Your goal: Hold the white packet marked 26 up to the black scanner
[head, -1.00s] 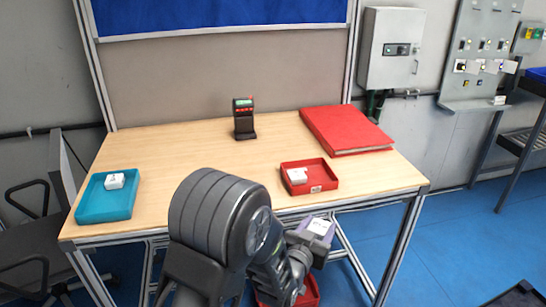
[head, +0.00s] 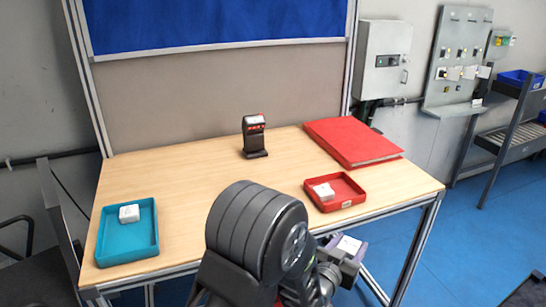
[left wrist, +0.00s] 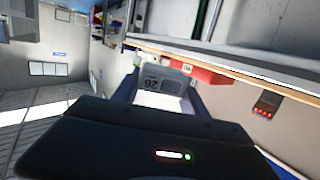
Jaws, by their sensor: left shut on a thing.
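My left gripper (head: 345,250) is shut on a white packet (head: 349,244), in front of the table's front edge at the right. In the left wrist view the packet (left wrist: 160,84) sits between the fingers, and its mark 26 reads upside down. The black scanner (head: 255,136) stands upright at the back middle of the table, well apart from the packet. It also shows in the left wrist view (left wrist: 265,106), at the right, with red lights. My right gripper is out of view.
A red tray (head: 353,205) with a white packet (head: 324,191) lies at the table's front right. A teal tray (head: 128,255) with another white packet (head: 130,213) lies at the left. A red binder (head: 352,141) lies at the back right. The table's middle (head: 190,170) is clear.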

